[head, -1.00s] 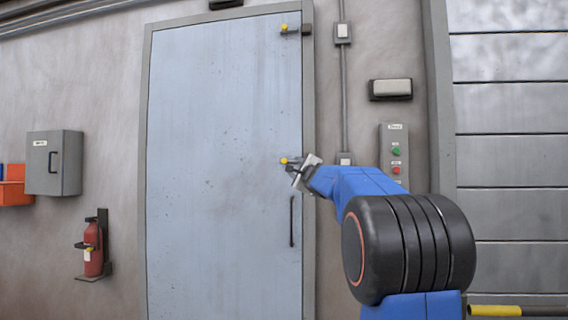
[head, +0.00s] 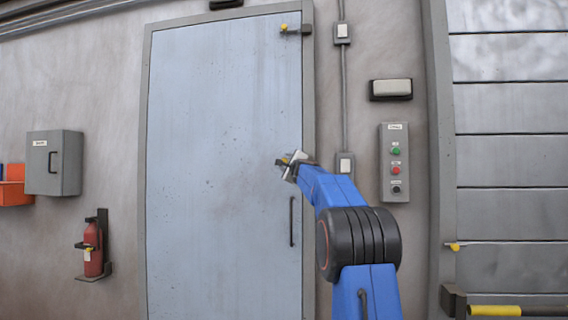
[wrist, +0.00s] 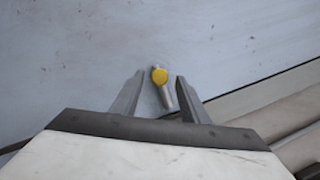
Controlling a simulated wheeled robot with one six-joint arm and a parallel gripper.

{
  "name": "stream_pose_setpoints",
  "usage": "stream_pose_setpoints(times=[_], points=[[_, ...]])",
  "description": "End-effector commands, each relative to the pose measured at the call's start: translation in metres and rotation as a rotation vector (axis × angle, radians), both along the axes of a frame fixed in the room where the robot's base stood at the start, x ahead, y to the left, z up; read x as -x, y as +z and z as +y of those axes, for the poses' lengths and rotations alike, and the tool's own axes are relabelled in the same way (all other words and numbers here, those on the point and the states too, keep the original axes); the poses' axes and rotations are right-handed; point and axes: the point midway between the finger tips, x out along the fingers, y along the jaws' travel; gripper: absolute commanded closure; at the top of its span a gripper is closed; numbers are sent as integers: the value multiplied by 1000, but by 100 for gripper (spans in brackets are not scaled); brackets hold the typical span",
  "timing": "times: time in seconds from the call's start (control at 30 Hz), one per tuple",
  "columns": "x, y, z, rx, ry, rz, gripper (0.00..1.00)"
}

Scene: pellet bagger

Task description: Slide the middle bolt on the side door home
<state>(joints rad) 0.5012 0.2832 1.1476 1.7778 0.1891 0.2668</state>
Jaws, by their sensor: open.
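The side door (head: 215,150) is a pale blue panel in a grey frame and stands closed. The middle bolt is at its right edge. Its round yellow knob (wrist: 159,76) and short metal stem show in the wrist view, with the knob between my fingertips. My gripper (wrist: 160,78) is open, one finger on each side of the knob, with a gap visible on both sides. In the head view my gripper (head: 285,161) covers most of the middle bolt, so how far it reaches into the frame is hidden.
A dark door handle (head: 291,221) is below my gripper. A button panel (head: 394,162) and a conduit box (head: 344,163) are on the wall to the right. A fire extinguisher (head: 93,249) hangs at left.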

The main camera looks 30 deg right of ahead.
Motion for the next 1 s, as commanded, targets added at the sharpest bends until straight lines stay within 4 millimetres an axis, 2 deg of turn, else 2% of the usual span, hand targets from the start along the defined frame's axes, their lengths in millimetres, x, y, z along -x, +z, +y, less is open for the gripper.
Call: stream_pose_setpoints(times=[0.1, 0.33, 0.83, 0.87, 1.0], points=[[-14, 2, -4, 2, -1, 0, 59], [-29, 5, -9, 1, 1, 0, 59], [-36, 7, -11, 0, 0, -1, 59], [-36, 7, -11, 0, 0, -1, 62], [-36, 7, -11, 0, 0, -1, 95]])
